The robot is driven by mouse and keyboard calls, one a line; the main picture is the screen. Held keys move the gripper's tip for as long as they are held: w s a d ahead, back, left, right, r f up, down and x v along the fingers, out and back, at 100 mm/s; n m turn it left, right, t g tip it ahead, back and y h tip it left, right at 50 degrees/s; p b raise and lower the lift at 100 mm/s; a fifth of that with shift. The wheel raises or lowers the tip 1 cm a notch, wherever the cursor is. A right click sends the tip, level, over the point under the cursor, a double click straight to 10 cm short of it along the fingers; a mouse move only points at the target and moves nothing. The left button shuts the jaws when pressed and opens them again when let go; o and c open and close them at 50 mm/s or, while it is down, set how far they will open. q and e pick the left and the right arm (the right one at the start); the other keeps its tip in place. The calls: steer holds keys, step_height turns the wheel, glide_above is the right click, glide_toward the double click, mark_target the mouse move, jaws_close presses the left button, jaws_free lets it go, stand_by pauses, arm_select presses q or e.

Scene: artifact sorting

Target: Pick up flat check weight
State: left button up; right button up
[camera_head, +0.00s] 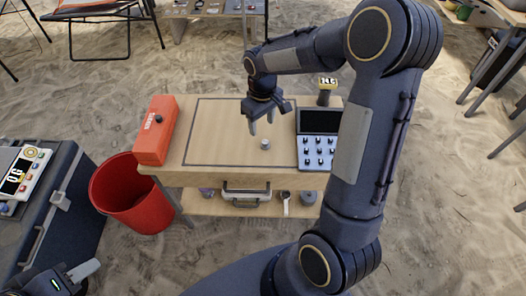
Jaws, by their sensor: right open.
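A small grey cylindrical weight (265,144), perhaps the flat check weight, stands on the wooden table (215,178) near the front of a dark rectangular outline. My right gripper (262,122) hangs above and slightly behind the weight, pointing down. Its fingers are apart with nothing between them, and it does not appear to touch the weight. My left gripper (82,272) is partly in view at the bottom left, away from the table, and its jaw opening cannot be made out.
An orange box (155,140) with a dark knob stands at the table's left end. A red bin (130,190) and a dark case (62,205) stand to the left.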

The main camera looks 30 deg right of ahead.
mark_target(265, 142)
steer(key=shift+d+f, duration=0.25)
steer(key=shift+f, duration=0.4)
steer(key=shift+d+f, duration=0.2)
steer(key=shift+f, duration=0.4)
steer(key=f, duration=0.2)
steer(key=f+b, duration=0.1)
steer(key=f, duration=0.2)
steer(key=shift+s+f, duration=0.2)
steer(key=shift+f, duration=0.05)
steer(key=shift+f+b, duration=0.3)
steer(key=shift+f, duration=0.2)
arm_select(q)
steer(key=shift+s+d+f, duration=0.1)
steer(key=shift+d+f, duration=0.05)
steer(key=shift+f, duration=0.35)
steer(key=shift+s+d+f, duration=0.1)
steer(key=shift+d+f, duration=0.05)
steer(key=shift+f, duration=0.35)
arm_select(e)
steer(key=c, duration=1.1)
steer(key=shift+o, duration=0.2)
steer(key=shift+r, duration=0.1)
